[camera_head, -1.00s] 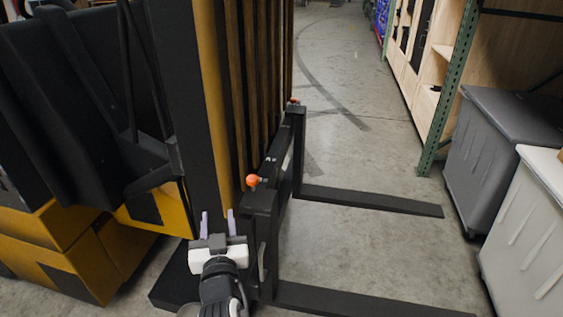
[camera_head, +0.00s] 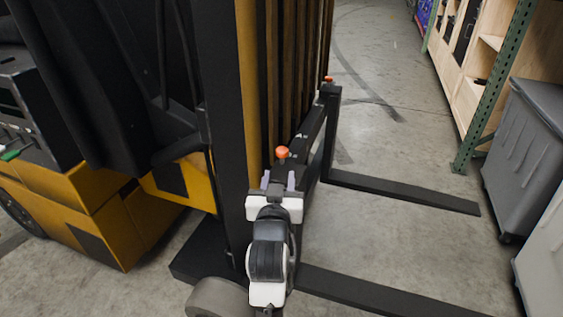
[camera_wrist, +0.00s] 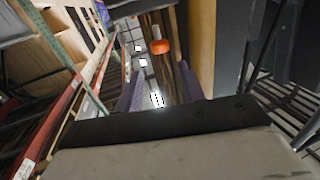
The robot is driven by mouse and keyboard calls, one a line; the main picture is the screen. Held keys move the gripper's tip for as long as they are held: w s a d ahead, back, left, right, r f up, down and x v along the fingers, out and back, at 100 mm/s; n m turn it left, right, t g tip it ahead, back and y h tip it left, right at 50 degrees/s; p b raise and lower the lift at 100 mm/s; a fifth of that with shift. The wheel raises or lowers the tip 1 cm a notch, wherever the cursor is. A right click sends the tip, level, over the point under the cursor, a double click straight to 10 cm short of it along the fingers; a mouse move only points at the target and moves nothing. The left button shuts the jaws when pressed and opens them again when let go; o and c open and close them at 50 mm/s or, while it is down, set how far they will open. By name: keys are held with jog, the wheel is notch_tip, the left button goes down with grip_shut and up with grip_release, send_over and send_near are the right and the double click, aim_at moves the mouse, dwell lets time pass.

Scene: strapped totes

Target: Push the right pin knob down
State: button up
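Two orange pin knobs sit on the black fork carriage of a forklift. The near knob (camera_head: 282,152) stands up at the near end of the carriage (camera_head: 296,165). The far knob (camera_head: 328,79) is at its far end, further right in the picture. My gripper (camera_head: 279,178) is open and empty, its two pale purple fingers just in front of and below the near knob in the head view. In the wrist view, one orange knob (camera_wrist: 159,47) shows beyond the open fingers (camera_wrist: 157,85), lined up with the gap between them. I see no contact with it.
The forklift's dark mast (camera_head: 222,120) and yellow body stand close on the left. Two black forks (camera_head: 405,190) reach right, low over the floor. Grey bins (camera_head: 535,150) and a shelf with a green post (camera_head: 493,90) stand at the right. Open floor lies between.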

aim_at(282, 154)
jog(key=w, duration=0.3)
jog(key=w+p, duration=0.1)
jog(key=w, duration=0.2)
jog(key=w+p, duration=0.1)
jog(key=w, duration=0.2)
jog(key=shift+d+r, duration=0.15)
jog(key=shift+d, duration=0.1)
grip_shut()
